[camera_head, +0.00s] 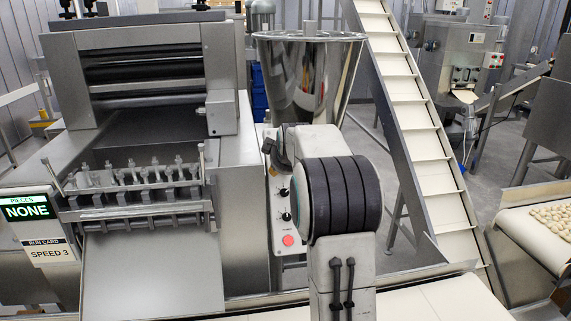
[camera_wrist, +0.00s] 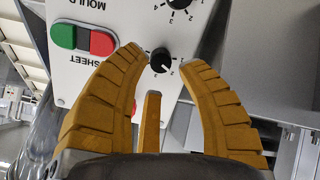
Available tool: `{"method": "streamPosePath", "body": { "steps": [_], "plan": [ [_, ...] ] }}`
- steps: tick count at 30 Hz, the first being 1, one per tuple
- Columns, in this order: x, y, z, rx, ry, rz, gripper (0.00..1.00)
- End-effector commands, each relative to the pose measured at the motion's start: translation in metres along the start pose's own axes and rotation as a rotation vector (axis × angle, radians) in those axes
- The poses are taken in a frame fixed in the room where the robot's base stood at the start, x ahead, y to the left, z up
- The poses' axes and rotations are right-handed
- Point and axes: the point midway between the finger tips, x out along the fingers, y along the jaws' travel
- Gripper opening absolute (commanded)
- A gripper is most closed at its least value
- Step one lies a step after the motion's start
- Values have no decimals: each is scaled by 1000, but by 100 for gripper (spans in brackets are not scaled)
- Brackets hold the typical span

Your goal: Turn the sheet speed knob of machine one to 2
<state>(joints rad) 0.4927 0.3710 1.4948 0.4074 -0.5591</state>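The sheet speed knob (camera_wrist: 162,60) is a black dial with a white pointer mark on a pale panel, beside the upside-down SHEET label (camera_wrist: 87,70) in the wrist view. My gripper (camera_wrist: 161,58) is open, its two yellow fingertips on either side of this knob. I cannot tell whether they touch it. The digits around the dial are small, so the pointer's setting is unclear. In the head view, two dark knobs (camera_head: 286,216) show on the machine's side panel, partly behind my arm.
A green and red button pair (camera_wrist: 83,40) and a second knob (camera_wrist: 178,3) are near the fingers. A red button (camera_head: 288,240) sits below the knobs. The machine's display (camera_head: 27,209) reads NONE; the run card (camera_head: 49,252) reads SPEED 3. A steel hopper (camera_head: 308,75) and inclined conveyor (camera_head: 410,95) stand behind.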

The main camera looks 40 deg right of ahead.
Motion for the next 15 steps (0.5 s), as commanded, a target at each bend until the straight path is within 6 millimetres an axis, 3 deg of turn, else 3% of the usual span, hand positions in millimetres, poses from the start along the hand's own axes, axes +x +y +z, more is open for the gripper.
{"method": "streamPosePath", "body": {
  "steps": [6,15],
  "plan": [
    [22,2,-2,2,-2,0,35],
    [38,2,0,3,0,2,35]
  ]
}}
